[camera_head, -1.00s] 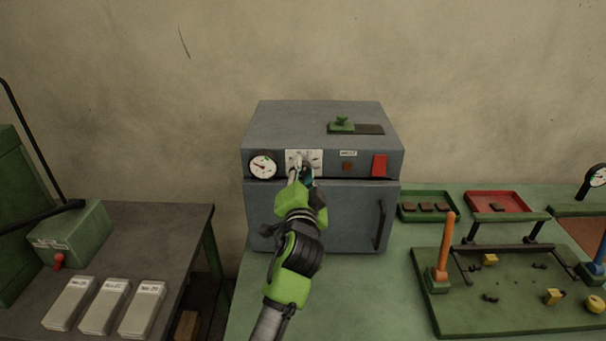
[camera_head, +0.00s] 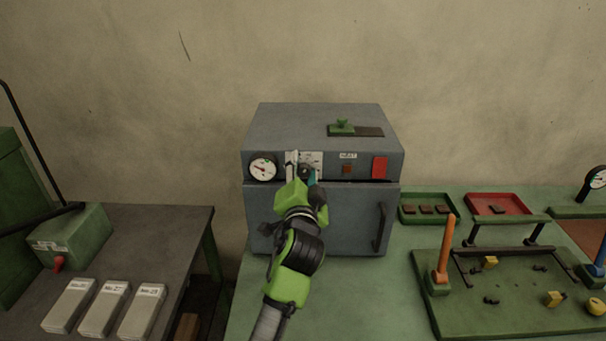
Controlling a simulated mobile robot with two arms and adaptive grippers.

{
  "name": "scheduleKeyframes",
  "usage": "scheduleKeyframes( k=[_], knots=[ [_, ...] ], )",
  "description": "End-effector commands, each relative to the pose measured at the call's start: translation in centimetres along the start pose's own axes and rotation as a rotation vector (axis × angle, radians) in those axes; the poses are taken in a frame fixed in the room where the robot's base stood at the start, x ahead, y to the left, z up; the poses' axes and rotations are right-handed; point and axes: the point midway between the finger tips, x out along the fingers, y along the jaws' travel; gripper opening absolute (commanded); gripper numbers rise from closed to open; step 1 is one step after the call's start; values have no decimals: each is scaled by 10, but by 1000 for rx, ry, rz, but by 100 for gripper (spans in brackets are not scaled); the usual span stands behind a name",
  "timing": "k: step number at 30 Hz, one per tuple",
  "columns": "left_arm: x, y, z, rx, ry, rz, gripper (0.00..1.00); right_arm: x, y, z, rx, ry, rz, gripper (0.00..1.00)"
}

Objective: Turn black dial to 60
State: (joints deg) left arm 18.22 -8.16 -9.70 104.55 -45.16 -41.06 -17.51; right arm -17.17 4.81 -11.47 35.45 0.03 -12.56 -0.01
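The grey oven (camera_head: 330,215) stands on the green table against the wall. On its front panel is a white scale plate (camera_head: 316,158), and the black dial (camera_head: 304,170) sits low on it, mostly hidden by my gripper. My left gripper (camera_head: 300,170) is at the dial, with a pale finger left of it and a teal part to its right. I cannot tell whether the fingers grip the dial or only stand around it. The number at the dial's pointer is too small to read. My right gripper is not in view.
A round gauge (camera_head: 263,167) is left of the scale plate, and a red switch (camera_head: 379,167) is at the panel's right. A door handle (camera_head: 380,227) sticks out below. Trays and a green fixture board (camera_head: 520,315) lie to the right.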

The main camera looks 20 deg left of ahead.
Motion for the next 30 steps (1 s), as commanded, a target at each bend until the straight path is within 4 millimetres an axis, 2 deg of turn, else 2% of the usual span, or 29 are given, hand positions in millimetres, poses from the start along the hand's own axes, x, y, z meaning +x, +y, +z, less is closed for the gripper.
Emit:
scheduleKeyframes(
  k=[6, 12, 18, 30],
  knots=[
    [0, -37, -30, -2, 6, -9, 40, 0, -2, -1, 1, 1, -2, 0],
    [0, -59, -50, -2, 3, -5, 40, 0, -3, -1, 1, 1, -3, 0],
    [0, -67, -57, 0, 0, -1, 40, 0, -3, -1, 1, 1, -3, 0],
    [-1, -65, -55, -2, -3, 4, 40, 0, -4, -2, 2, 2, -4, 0]
  ],
)
